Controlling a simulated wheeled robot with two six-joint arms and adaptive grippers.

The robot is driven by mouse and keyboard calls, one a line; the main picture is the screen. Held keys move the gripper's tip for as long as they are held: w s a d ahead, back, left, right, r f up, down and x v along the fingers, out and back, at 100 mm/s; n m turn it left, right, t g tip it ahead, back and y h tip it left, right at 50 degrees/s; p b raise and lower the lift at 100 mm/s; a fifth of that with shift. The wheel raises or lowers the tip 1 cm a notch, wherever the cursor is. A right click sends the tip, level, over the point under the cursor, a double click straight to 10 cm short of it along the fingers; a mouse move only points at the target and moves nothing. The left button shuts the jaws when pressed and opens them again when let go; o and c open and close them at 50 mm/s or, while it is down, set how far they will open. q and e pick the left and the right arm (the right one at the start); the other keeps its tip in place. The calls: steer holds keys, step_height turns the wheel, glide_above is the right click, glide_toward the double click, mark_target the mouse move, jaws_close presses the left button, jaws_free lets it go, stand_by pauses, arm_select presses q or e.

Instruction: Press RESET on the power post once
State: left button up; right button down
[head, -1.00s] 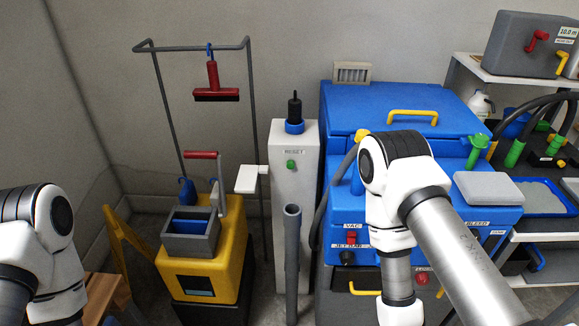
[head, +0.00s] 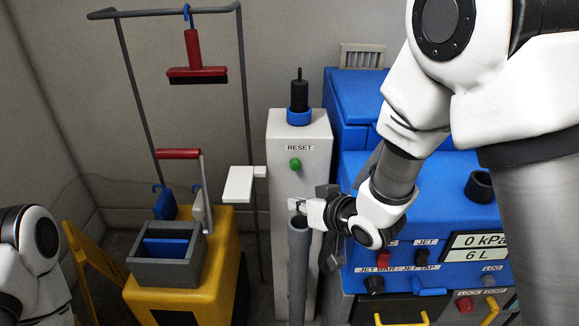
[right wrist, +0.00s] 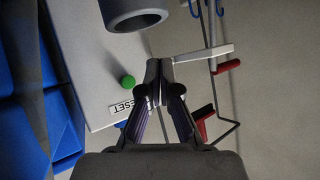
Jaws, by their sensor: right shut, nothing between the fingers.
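The power post (head: 283,235) is a tall pale box with a green button (head: 294,165) under a RESET label (head: 299,147) on its front. The green button also shows in the right wrist view (right wrist: 127,82), left of the fingertips. My right gripper (head: 297,205) is shut and empty, in front of the post and below the button in the head view. In the right wrist view its closed fingertips (right wrist: 160,68) are apart from the button. My left arm shows at the lower left edge of the head view, but its gripper is out of view.
A grey upright pipe (head: 299,265) stands before the post, close under my right gripper. A white shelf plate (head: 239,184) juts from the post's left. A blue machine (head: 440,205) stands to the right. A yellow cart (head: 195,270) stands to the left.

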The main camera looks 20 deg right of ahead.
mark_target(295, 165)
steer(key=shift+w+r, duration=0.15)
steer(key=shift+w, duration=0.15)
steer(key=shift+w+d+r+p, duration=0.1)
steer(key=shift+w+d+p, duration=0.25)
steer(key=shift+w, duration=0.95)
steer(key=shift+w+d+r+p, duration=0.1)
steer(key=shift+w+d+p, duration=0.25)
steer(key=shift+w, duration=0.95)
steer(key=shift+w+d+p, duration=0.2)
steer(key=shift+w+d, duration=0.3)
steer(key=shift+w, duration=0.8)
steer(key=shift+w+d+p, duration=0.1)
steer(key=shift+w+p, duration=0.25)
